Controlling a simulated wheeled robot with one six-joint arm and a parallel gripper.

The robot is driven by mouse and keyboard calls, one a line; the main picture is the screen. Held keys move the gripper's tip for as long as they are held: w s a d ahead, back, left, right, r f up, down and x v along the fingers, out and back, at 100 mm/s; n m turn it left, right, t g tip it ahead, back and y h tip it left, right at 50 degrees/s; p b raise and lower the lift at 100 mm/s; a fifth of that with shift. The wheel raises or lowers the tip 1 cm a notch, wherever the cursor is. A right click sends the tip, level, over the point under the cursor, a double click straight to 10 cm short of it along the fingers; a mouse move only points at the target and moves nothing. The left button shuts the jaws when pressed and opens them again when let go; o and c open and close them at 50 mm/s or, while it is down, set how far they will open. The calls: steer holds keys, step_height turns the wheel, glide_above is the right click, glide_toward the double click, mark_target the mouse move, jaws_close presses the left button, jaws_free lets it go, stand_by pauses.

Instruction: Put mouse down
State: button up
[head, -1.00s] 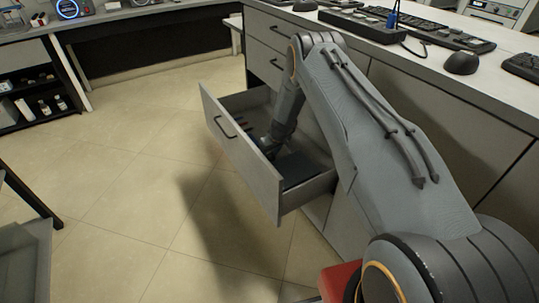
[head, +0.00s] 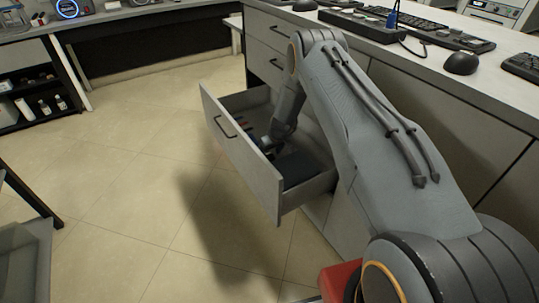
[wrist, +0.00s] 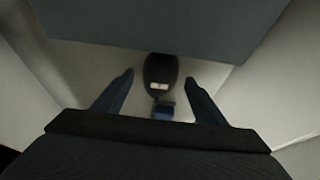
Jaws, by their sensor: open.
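A dark mouse (wrist: 160,72) with a small pale patch lies on the drawer floor in the wrist view. My gripper (wrist: 158,84) is open, with one finger on each side of the mouse and a visible gap at both. The open drawer (head: 240,154) juts out from the bench in the head view, and my arm reaches down into it. The drawer wall and my arm hide the mouse and my fingertips there. A small blue item (wrist: 163,111) shows between my fingers, below the mouse; I cannot tell what it is.
A flat blue-grey surface (wrist: 180,28) lies close beyond the mouse. Pale drawer walls flank my gripper. On the bench top (head: 440,78) are another mouse (head: 462,63) and keyboards (head: 440,35). The tiled floor left of the drawer is clear.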

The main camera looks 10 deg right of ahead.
steer(key=s+d+r+m+g, duration=0.1)
steer(key=s+r, duration=1)
steer(key=r, duration=0.4)
steer(key=s+d+r+m+g, duration=0.1)
steer(key=s+r, duration=0.9)
steer(key=r, duration=0.5)
steer(key=s+d+r+m+g, duration=0.1)
steer(key=s+r, duration=0.3)
steer(key=s, duration=0.9)
steer(key=s+d+r+m+g+h, duration=0.1)
steer(key=s+r, duration=0.3)
steer(key=s, duration=0.9)
steer(key=shift+r+m+p, duration=0.3)
steer(key=shift+r+m, duration=0.05)
steer(key=shift+m, duration=0.35)
